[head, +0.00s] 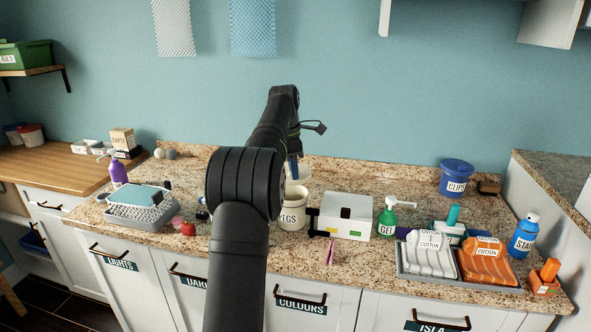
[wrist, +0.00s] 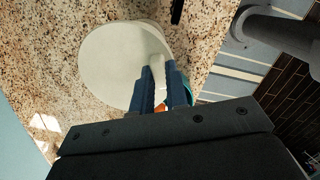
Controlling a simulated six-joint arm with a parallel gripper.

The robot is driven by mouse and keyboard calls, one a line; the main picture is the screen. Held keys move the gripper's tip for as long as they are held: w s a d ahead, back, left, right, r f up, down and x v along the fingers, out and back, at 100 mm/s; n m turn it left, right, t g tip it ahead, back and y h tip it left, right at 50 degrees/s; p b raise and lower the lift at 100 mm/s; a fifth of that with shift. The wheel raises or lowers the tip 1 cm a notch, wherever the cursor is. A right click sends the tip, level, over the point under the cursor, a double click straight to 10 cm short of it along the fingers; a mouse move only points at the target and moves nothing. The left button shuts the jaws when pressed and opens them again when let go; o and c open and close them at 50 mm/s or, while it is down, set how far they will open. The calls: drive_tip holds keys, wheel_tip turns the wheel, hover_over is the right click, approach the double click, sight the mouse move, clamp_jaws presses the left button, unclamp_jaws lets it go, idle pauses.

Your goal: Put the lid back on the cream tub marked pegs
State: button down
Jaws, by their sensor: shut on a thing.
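The cream tub marked pegs (head: 292,214) stands on the granite counter, partly hidden behind my arm at its left side. My gripper (wrist: 164,92) is shut, its blue fingers closed on the pale grip of a round cream lid (wrist: 112,62). I cannot tell whether lid and tub touch.
A white box (head: 345,216) stands close to the tub's right, with a green gel bottle (head: 387,220) beyond it. A red ball-like item (head: 188,230) lies left of my arm. A blue clips tub (head: 456,178) stands at the back right. Counter behind the white box is clear.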

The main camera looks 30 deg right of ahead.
drive_tip(key=shift+f, duration=2.7)
drive_tip(key=shift+f, duration=0.2)
drive_tip(key=c, duration=0.9)
unclamp_jaws()
drive_tip(key=shift+o, duration=0.2)
drive_tip(key=shift+r, duration=3.55)
drive_tip(key=shift+c, duration=0.2)
clamp_jaws()
